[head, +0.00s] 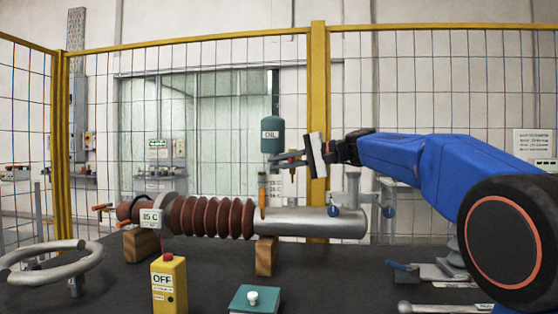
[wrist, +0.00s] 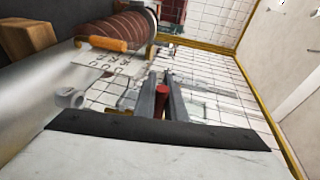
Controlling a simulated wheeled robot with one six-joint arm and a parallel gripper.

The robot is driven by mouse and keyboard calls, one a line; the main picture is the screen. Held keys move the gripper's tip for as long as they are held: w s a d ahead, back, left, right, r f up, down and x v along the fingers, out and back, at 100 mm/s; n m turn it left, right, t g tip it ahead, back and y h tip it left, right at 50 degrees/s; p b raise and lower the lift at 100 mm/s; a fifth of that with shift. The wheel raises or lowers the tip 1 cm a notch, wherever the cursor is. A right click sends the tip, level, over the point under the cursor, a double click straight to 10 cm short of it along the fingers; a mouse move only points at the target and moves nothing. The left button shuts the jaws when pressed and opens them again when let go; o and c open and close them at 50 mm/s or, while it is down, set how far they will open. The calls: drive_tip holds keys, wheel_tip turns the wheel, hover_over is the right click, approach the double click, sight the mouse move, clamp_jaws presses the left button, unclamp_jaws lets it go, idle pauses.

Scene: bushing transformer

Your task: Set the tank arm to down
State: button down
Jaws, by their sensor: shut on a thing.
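The teal oil tank (head: 272,135), marked OIL, stands upright above the grey metal cylinder (head: 320,224) of the bushing. My gripper (head: 280,160) is just below and beside the tank, reaching in from the right. In the wrist view its two grey fingers (wrist: 162,95) are shut on a dark red rod (wrist: 160,104). I cannot tell for sure that this rod is the tank arm; the tank arm's own position is not clear. An orange handle (head: 262,190) stands upright on the cylinder below my gripper, and an orange handle (wrist: 108,43) also shows in the wrist view.
The ribbed brown insulator (head: 210,217) lies left of the cylinder, on wooden blocks (head: 265,256). A yellow OFF box (head: 168,285), a teal box with a white knob (head: 253,298) and a grey handwheel (head: 50,265) stand in front. A yellow-framed mesh fence (head: 318,120) closes the back.

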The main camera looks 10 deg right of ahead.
drive_tip(key=c, duration=1.8)
unclamp_jaws()
drive_tip(key=shift+d, duration=0.1)
drive_tip(key=v, duration=1.7)
drive_tip(key=shift+r, duration=0.2)
drive_tip(key=shift+s+d, duration=0.1)
drive_tip(key=shift+s, duration=0.05)
